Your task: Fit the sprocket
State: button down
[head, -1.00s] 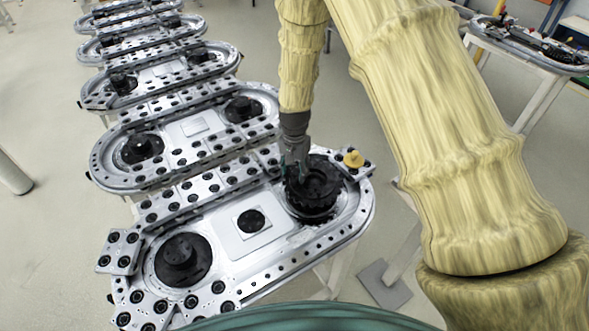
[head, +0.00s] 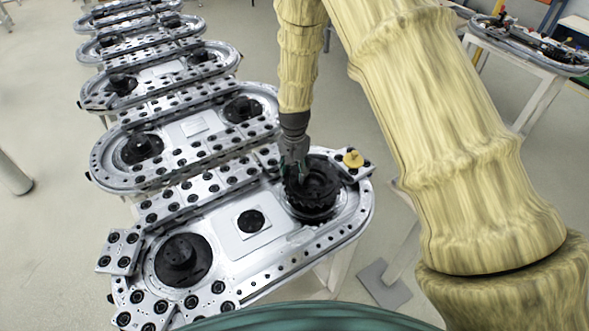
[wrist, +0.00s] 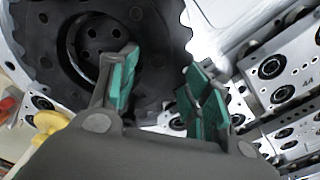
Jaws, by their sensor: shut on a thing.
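The sprocket (head: 320,188) is a dark toothed wheel at the right end of the nearest silver track plate (head: 285,250). My gripper (head: 293,177) points down at its far left side and is shut on its rim. In the wrist view the sprocket (wrist: 160,35) fills the upper left, with a large central opening. My gripper (wrist: 158,82) has one green-padded finger inside that opening and the other outside the teeth. A dark round hub with several holes (wrist: 98,38) shows within the opening. Whether the sprocket rests fully on its seat is hidden.
A yellow knob (head: 353,158) stands on the plate's corner close to the sprocket. A black hub (head: 182,258) is at the plate's left end. Similar track plates (head: 190,130) line up behind. Another table (head: 530,50) stands at the upper right.

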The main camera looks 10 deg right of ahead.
jog(key=shift+f, duration=0.4)
dwell(0.4)
jog(key=shift+r, duration=0.5)
dwell(0.4)
jog(key=c, duration=0.6)
grip_release()
jog(key=shift+f, duration=0.1)
notch_tip(320, 180, up, 12)
jog(key=shift+a, duration=0.15)
dwell(0.6)
